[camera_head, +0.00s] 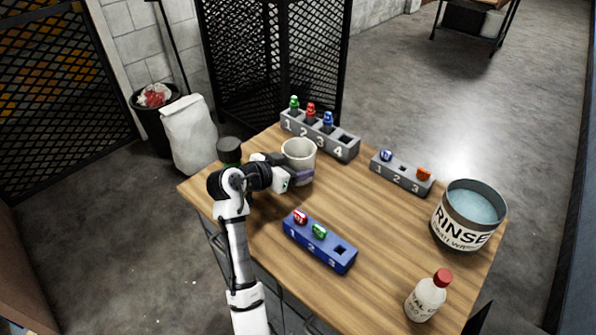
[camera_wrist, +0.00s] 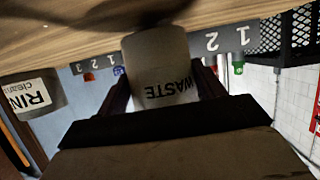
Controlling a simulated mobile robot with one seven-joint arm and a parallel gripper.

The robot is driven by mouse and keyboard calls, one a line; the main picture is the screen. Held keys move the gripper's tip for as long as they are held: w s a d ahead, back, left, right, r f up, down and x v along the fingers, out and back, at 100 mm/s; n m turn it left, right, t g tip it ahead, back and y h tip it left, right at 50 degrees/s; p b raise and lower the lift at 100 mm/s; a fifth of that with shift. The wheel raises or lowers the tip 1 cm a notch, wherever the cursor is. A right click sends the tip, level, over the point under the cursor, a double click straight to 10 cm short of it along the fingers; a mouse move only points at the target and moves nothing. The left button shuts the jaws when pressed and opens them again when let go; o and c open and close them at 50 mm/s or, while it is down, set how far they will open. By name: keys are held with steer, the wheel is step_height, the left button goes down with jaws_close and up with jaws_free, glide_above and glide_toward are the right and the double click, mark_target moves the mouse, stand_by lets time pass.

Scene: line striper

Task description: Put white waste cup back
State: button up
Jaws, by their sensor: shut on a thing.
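The white waste cup (camera_head: 299,153) is at the far left part of the wooden table, in front of the long grey numbered rack. In the wrist view the cup (camera_wrist: 160,70) sits between my two fingers, upside down in the picture, with the word WASTE on its side. My gripper (camera_head: 301,177) is shut on the cup from the front left. The cup looks upright and close to the tabletop; I cannot tell whether it touches it.
A long grey rack (camera_head: 346,153) holds green, red and blue bottles, slot 4 empty. A smaller grey rack (camera_head: 402,178) and a blue rack (camera_head: 321,245) hold small coloured items. The RINSE container (camera_head: 453,230) and a red-capped bottle (camera_head: 427,297) stand at right. Mid-table wood (camera_head: 365,210) is clear.

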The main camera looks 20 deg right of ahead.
steer(key=shift+f, duration=0.75)
steer(key=shift+d, duration=0.15)
steer(key=shift+r, duration=0.15)
steer(key=o, duration=1.1)
